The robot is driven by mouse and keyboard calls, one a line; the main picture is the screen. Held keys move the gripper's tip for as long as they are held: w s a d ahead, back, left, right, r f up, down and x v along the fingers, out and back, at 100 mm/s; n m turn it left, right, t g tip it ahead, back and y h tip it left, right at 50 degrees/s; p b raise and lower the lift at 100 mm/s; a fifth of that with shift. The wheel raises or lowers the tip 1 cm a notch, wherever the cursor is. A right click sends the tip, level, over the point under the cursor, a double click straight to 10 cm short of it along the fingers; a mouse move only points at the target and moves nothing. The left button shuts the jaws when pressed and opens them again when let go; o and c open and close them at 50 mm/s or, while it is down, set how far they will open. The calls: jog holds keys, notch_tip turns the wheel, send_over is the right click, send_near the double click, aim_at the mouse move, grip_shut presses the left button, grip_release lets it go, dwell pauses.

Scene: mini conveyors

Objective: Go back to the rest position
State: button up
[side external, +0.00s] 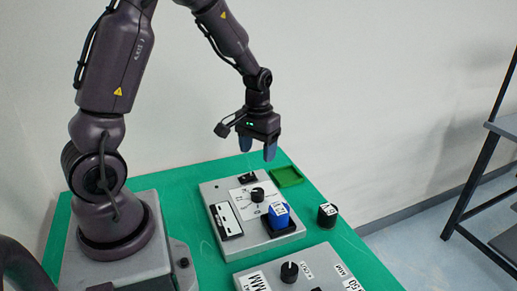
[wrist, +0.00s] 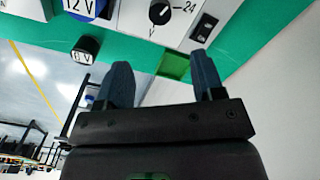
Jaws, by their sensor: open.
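My gripper (side external: 258,150) is open and empty, with its two blue-grey fingers apart, in the air above the back of the green table. In the wrist view my gripper (wrist: 160,85) shows its fingers spread with nothing between them. Below it in the side view is a grey control box (side external: 218,193) with a black knob (side external: 257,194). A blue block (side external: 279,214) with a white label sits on the near right part of the box. It also shows in the wrist view, marked 12 V (wrist: 84,8).
A black labelled cylinder (side external: 327,215) stands on the green table (side external: 190,172) right of the box. A shallow green tray (side external: 287,175) lies behind. A second grey box with a black knob (side external: 289,271) is in front. A dark shelf (side external: 490,150) stands far right.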

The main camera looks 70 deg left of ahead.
jog(key=s+d+r+m+t, duration=0.2)
jog(key=s+d+r, duration=0.4)
jog(key=r, duration=0.3)
jog(key=s+d+r+m+t, duration=0.3)
jog(key=s+d+r, duration=0.3)
jog(key=d+r, duration=0.2)
jog(key=shift+s+d+r+m+t, duration=0.2)
jog(key=shift+d+r+m+t, duration=0.1)
jog(key=shift+r+m, duration=0.4)
